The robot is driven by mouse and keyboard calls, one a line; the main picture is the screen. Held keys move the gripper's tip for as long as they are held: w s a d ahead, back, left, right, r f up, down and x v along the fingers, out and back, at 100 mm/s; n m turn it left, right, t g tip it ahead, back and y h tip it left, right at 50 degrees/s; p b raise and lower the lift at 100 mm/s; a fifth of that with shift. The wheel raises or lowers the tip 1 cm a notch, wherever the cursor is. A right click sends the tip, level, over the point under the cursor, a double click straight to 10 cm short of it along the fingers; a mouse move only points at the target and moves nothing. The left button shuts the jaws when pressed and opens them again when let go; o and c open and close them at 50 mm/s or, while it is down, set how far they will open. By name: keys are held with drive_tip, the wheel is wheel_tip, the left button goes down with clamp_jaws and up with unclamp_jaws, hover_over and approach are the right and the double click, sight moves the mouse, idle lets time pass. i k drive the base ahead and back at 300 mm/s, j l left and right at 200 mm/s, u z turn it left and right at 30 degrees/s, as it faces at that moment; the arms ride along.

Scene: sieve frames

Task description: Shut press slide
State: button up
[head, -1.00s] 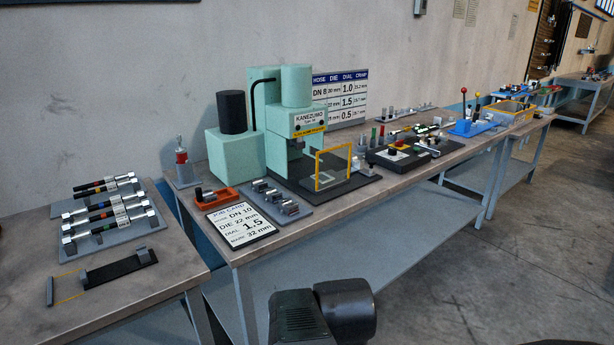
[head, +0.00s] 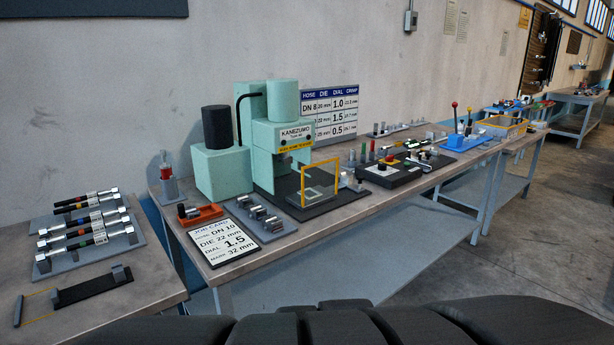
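The press (head: 283,131) is a mint-green machine with a "KANEZUMO" label, standing on the middle bench. A yellow upright frame (head: 304,184) stands at its front right, around or just in front of a grey slide plate (head: 311,196) on a dark base (head: 330,205). The slide plate appears to sit out in front of the press head; its exact travel is too small to tell. Dark rounded parts of my own arm fill the bottom edge of the head view. My gripper's fingers are not in view.
A job card (head: 238,242), an orange tray (head: 200,214) and a grey die rack (head: 262,221) lie at the bench front. A black control box (head: 405,168) stands right of the press. Hoses on a rack (head: 85,234) are on the left bench. Floor at right is clear.

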sight(305, 200)
drive_tip(key=i+j, duration=0.15)
drive_tip(key=i, duration=0.25)
drive_tip(key=i+j, duration=0.2)
drive_tip(key=i, duration=0.15)
drive_tip(key=i+j, duration=0.15)
drive_tip(key=i, duration=0.25)
